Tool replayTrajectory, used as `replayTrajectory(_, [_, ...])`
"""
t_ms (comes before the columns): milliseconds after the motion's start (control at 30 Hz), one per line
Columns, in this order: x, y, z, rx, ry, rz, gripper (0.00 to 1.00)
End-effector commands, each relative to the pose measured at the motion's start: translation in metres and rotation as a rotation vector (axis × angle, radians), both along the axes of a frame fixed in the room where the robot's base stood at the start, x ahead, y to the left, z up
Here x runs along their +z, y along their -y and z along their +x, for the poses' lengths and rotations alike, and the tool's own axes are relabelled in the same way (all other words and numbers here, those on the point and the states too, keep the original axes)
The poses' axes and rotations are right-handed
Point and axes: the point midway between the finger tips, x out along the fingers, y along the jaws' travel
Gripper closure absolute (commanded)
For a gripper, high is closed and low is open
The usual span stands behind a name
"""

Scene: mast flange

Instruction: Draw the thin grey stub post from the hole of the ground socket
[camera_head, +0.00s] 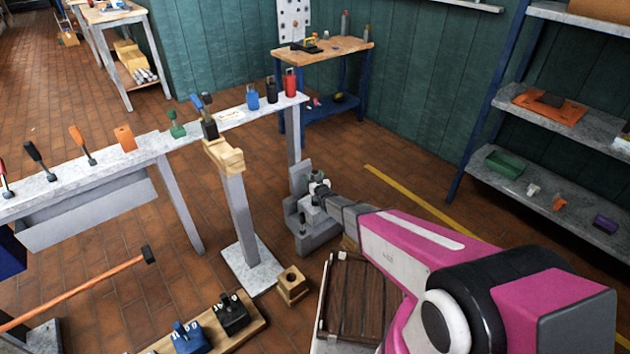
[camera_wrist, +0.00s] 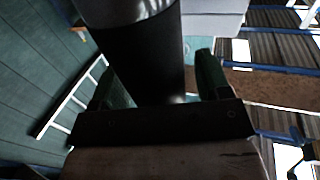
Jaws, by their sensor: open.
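My gripper (camera_wrist: 158,78) is open in the wrist view, with one dark green finger on each side of a dark grey cylinder (camera_wrist: 145,50). The cylinder looks like the stub post; whether either finger touches it I cannot tell. In the head view my gripper (camera_head: 318,188) is small, at the end of my pink arm, against a grey stepped block (camera_head: 308,238) on the floor. This block may be the ground socket. Its hole and the post's foot are hidden or too small to tell. A grey block face (camera_wrist: 215,22) shows behind the cylinder in the wrist view.
A slatted crate (camera_head: 352,300) lies below my arm. A post with a wooden top (camera_head: 238,205) and a long tool bench (camera_head: 100,178) stand left. Shelves (camera_head: 545,160) stand right.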

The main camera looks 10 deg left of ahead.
Motion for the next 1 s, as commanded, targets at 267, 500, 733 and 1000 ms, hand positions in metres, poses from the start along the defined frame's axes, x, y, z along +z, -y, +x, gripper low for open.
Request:
replayTrajectory(267, [0.000, 0.000, 0.000, 0.000, 0.000, 0.000, 0.88])
replayTrajectory(500, [0.004, 0.000, -0.001, 0.000, 0.001, 0.001, 0.93])
replayTrajectory(733, [0.014, 0.000, -0.001, 0.000, 0.002, 0.001, 0.93])
replayTrajectory(1000, [0.025, 0.000, -0.001, 0.000, 0.001, 0.001, 0.93])
